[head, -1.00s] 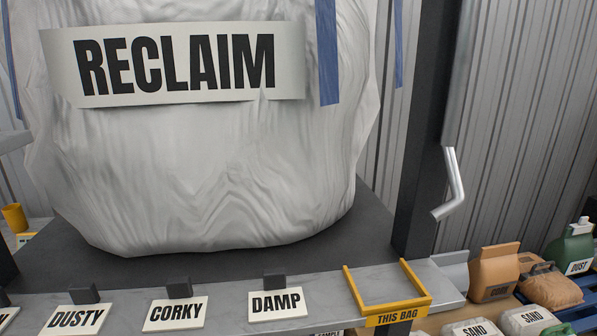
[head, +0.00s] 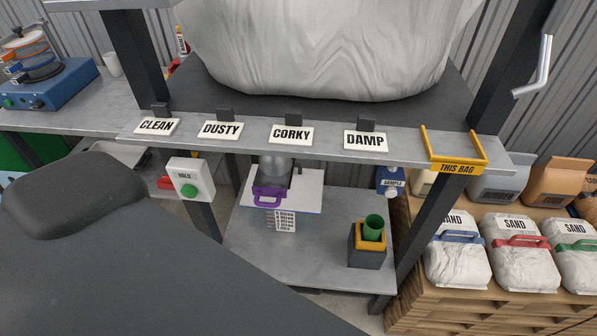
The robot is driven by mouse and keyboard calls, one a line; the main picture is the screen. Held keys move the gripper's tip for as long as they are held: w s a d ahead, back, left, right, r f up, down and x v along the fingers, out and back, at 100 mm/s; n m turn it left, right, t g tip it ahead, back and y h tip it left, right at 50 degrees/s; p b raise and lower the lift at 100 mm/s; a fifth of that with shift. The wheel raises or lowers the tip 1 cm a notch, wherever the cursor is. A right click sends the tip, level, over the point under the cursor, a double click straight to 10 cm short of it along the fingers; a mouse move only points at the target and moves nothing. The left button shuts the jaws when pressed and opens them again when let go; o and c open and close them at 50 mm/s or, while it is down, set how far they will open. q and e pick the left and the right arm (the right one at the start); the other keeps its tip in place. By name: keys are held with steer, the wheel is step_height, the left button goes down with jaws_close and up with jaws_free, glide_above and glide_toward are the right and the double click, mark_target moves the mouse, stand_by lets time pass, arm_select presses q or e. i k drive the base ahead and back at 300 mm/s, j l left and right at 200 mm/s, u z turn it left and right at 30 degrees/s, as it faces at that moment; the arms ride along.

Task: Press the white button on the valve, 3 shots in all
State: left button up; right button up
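A blue box marked SAMPLE (head: 390,183) hangs under the shelf edge, right of centre in the head view. It may be the valve, but it is small and I cannot make out a white button on it. A white box marked HOLD (head: 187,170) with a green button (head: 189,192) is fixed at the left post. A large dark part of my arm fills the lower left. Neither of my grippers shows.
A white bag (head: 320,45) rests on the upper shelf. Tags DUSTY (head: 220,130) and DAMP (head: 366,141) line its edge. A yellow frame marked THIS BAG (head: 456,167) is at right. Below are a purple-handled pot (head: 269,193) and green cup (head: 373,228). Sand bags (head: 457,262) fill the right.

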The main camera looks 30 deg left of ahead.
mark_target(391, 192)
steer(key=k+l+u, duration=0.15)
steer(key=k+u, duration=0.4)
steer(key=u, duration=0.25)
steer(key=k+l, duration=0.05)
